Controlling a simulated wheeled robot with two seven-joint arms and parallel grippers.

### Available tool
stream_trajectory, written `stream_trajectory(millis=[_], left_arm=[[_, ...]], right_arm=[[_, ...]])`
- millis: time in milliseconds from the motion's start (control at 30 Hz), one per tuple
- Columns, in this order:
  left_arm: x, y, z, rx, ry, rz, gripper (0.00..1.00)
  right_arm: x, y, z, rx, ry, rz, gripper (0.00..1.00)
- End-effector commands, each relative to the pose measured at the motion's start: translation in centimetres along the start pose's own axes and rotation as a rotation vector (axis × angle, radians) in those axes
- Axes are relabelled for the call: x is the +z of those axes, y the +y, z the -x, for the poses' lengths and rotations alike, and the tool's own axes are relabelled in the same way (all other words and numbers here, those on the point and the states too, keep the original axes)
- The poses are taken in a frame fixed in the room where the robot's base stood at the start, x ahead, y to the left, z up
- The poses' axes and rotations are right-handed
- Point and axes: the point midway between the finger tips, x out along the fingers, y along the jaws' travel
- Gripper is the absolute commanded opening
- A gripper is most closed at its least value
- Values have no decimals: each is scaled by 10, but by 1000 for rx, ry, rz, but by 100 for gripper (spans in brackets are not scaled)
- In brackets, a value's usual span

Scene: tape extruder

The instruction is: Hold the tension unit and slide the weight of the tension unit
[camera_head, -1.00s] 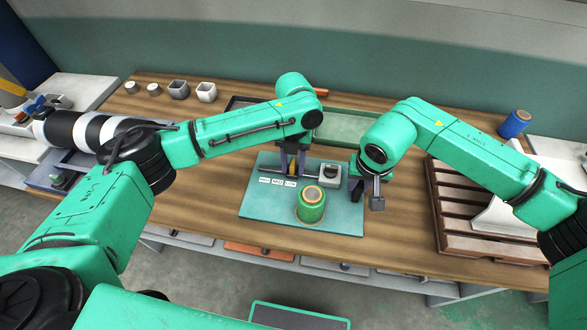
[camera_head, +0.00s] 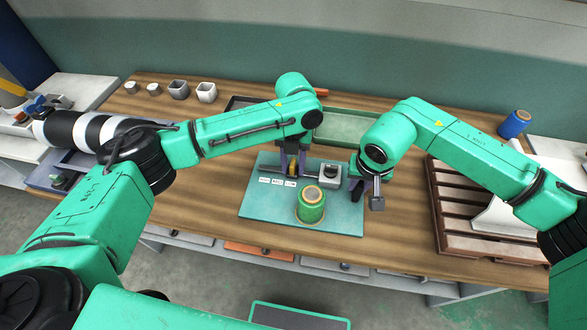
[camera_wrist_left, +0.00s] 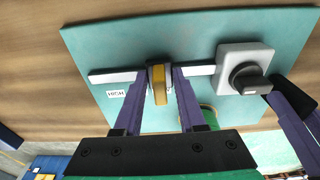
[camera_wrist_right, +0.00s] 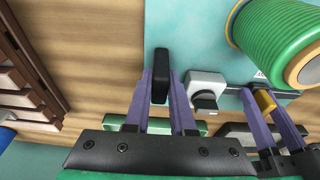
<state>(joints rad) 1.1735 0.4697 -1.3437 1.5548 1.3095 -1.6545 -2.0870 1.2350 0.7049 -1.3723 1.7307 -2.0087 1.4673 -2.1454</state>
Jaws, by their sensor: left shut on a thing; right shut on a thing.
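The tension unit lies on a teal board (camera_head: 258,215). It shows a pale rail (camera_wrist_left: 110,75) and a grey box (camera_wrist_left: 240,57) with a black knob (camera_wrist_left: 250,80). Its yellow weight (camera_wrist_left: 160,85) sits on the rail, left of the box in the left wrist view. My left gripper (camera_wrist_left: 167,75) is shut on the weight. My right gripper (camera_wrist_right: 160,75) is shut on a dark block (camera_wrist_right: 160,65) by the board's right edge, apart from the grey box. Whether the block is joined to anything is not clear.
A green spool (camera_head: 311,207) stands on the board close in front of the unit. Three white labels (camera_head: 277,182) lie left of it. A brown slatted rack (camera_head: 447,210) is at the right. A green tray (camera_head: 350,127) lies behind. Bare table shows left of the board.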

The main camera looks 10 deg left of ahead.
Motion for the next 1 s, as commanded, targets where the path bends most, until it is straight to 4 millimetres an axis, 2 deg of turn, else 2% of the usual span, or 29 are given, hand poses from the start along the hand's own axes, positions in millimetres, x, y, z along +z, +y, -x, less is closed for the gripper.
stream_trajectory(millis=[267, 1000], left_arm=[[0, 2, 1, -1, -2, 0, 0], [1, 26, 0, 4, -1, 4, 0]], right_arm=[[0, 0, 0, 0, 0, 0, 0], [0, 1, 0, 4, -1, -1, 0]])
